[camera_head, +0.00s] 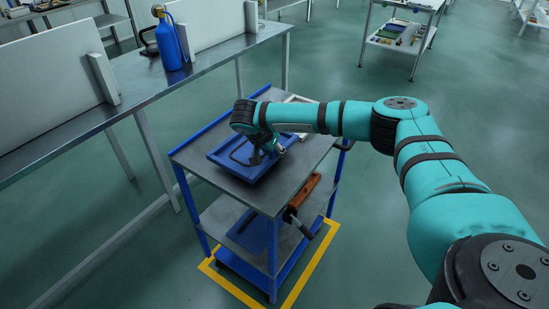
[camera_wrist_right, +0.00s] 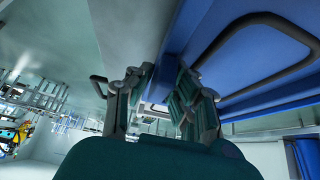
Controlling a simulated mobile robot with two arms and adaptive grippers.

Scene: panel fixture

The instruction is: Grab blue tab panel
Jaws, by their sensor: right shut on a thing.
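The blue panel (camera_head: 222,153) lies on the grey top of a blue-framed cart, with a dark bent handle on its face. It also shows in the right wrist view (camera_wrist_right: 240,55), filling the upper right with its handle. My right gripper (camera_head: 268,151) is down at the panel's right part, its arm reaching in from the right. In the right wrist view its fingers (camera_wrist_right: 160,98) stand on either side of the panel's blue edge, shut on it. The exact contact is partly hidden by the fingers. My left gripper is out of view.
The cart (camera_head: 200,172) stands inside a yellow floor outline (camera_head: 321,258). A brown-orange tool (camera_head: 304,190) sits at its right side. A long metal bench (camera_head: 120,97) holds a blue bottle (camera_head: 168,45). Open floor lies between bench and cart.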

